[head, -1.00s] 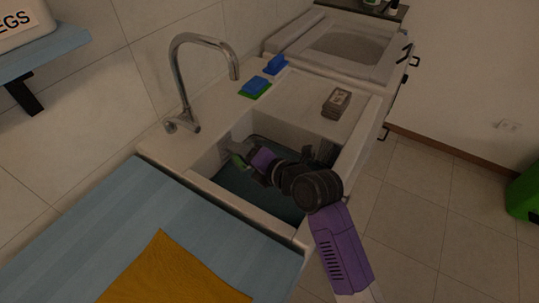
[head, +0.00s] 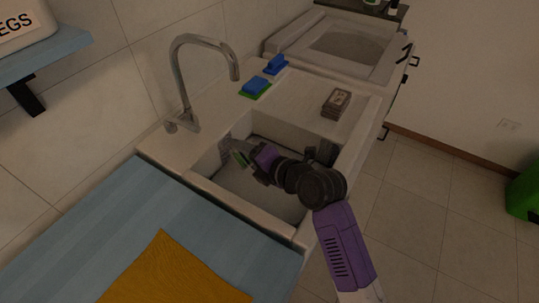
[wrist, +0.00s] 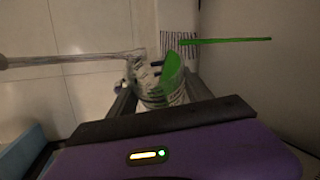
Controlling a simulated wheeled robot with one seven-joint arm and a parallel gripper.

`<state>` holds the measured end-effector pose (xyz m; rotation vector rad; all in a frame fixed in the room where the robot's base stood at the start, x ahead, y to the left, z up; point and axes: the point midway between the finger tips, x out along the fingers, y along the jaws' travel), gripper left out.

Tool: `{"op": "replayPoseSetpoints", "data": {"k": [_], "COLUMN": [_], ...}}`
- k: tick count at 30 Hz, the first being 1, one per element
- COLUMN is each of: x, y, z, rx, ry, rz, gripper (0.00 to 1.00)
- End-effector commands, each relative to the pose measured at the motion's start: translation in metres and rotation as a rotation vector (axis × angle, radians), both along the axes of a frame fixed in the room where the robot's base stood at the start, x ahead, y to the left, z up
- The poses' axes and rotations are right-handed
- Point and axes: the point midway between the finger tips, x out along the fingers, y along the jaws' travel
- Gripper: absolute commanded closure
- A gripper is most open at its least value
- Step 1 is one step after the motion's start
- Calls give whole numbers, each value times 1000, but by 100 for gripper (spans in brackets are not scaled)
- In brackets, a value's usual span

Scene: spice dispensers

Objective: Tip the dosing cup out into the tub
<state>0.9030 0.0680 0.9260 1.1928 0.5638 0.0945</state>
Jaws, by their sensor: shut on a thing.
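A clear cup (wrist: 152,92) with a green part (wrist: 172,70) sits between the fingers of my gripper (wrist: 160,95) in the wrist view. A thin green strip (wrist: 225,41) runs off to the right from it. I cannot tell the cup's exact tilt or what is in it. In the head view my gripper (head: 245,156) is shut on the cup, inside the sink tub (head: 235,183) near its back left wall. The tub floor looks pale grey.
A curved tap (head: 183,85) rises behind the tub. A blue and green sponge (head: 256,86), a blue brush (head: 276,65) and a dark stack (head: 336,104) lie on the rim and drainer. A blue counter (head: 110,225) with a yellow cloth (head: 170,270) lies in front.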

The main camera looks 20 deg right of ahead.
Motion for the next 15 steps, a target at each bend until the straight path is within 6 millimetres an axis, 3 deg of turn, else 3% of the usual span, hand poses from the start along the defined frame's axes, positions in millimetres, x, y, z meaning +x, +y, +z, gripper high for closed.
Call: {"op": "replayPoseSetpoints", "data": {"k": [15], "x": [0], "y": [-1], "z": [3], "rx": [54], "ry": [4], "rz": [-1], "gripper": [90]}}
